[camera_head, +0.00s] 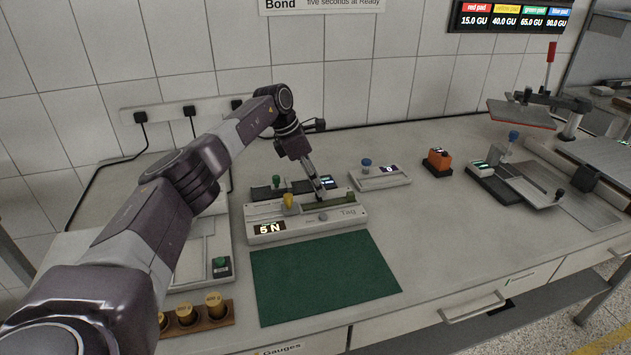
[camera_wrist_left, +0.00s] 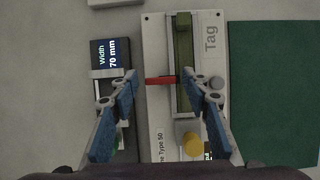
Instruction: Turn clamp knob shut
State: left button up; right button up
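A white tester (camera_head: 310,222) marked "Tag" stands on the bench, with a "5 N" display at its left end and a green strip (camera_head: 328,199) along its top. A yellow knob (camera_head: 288,201) stands at its left part; it shows in the left wrist view (camera_wrist_left: 193,145) beside the right-hand finger. A round grey knob (camera_head: 323,217) sits on its front face. My left gripper (camera_head: 321,192) points down over the tester, right of the yellow knob. In the left wrist view my left gripper (camera_wrist_left: 160,76) is open, fingers apart over the tester, with a red bar (camera_wrist_left: 160,81) between the tips.
A dark "Width 70 mm" device (camera_wrist_left: 110,57) lies behind the tester. A green mat (camera_head: 325,278) lies in front. A blue-knobbed unit (camera_head: 380,177) and an orange box (camera_head: 437,162) stand to the right. Brass weights (camera_head: 215,305) sit at front left.

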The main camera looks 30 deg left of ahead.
pick_arm(q)
jog(key=v, duration=1.2)
jog(key=shift+f, duration=0.15)
dwell(0.4)
